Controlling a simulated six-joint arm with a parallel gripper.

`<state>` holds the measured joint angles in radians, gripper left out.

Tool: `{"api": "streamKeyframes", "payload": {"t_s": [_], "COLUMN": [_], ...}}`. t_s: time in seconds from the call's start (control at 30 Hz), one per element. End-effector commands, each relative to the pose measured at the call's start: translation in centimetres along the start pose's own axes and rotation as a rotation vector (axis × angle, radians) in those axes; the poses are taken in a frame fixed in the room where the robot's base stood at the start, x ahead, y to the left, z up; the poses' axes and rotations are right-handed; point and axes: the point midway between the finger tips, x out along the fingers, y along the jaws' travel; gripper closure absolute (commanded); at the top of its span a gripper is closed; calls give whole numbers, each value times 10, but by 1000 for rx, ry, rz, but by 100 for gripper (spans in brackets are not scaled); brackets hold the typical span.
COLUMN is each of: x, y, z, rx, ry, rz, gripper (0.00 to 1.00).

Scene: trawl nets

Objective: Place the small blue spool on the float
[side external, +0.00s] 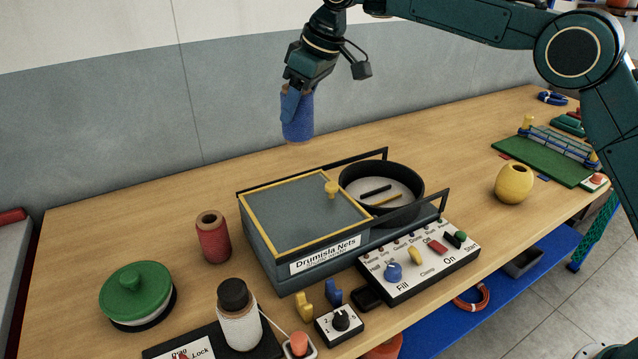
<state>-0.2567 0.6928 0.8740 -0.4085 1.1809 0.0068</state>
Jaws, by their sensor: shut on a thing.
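The small blue spool (298,122) hangs upright below my gripper (297,90), well above the table near the back wall. My gripper is shut on the top of the spool; its fingertips partly cover the spool's upper end. A yellow round thing with a hole in its top, seemingly the float (514,185), stands on the right part of the table. The spool is far to the left of it and higher up.
A grey box with a yellow-rimmed lid (300,217) and a black round pan (381,192) stand mid-table between dark rails. A switch panel (420,262) is in front. A red spool (213,238), green-lidded pot (138,292) and white bottle (239,325) stand left. A green board (540,157) lies right.

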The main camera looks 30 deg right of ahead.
Motion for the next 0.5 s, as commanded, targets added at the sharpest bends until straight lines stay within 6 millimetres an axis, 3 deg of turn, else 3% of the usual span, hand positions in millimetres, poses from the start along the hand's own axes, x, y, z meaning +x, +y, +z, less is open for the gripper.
{"api": "streamKeyframes", "payload": {"t_s": [0.1, 0.5], "x": [-16, -72], "y": [43, 162], "z": [18, 98], "rx": [84, 357], "ry": [2, 3], "rz": [36, 149], "gripper": [72, 72]}}
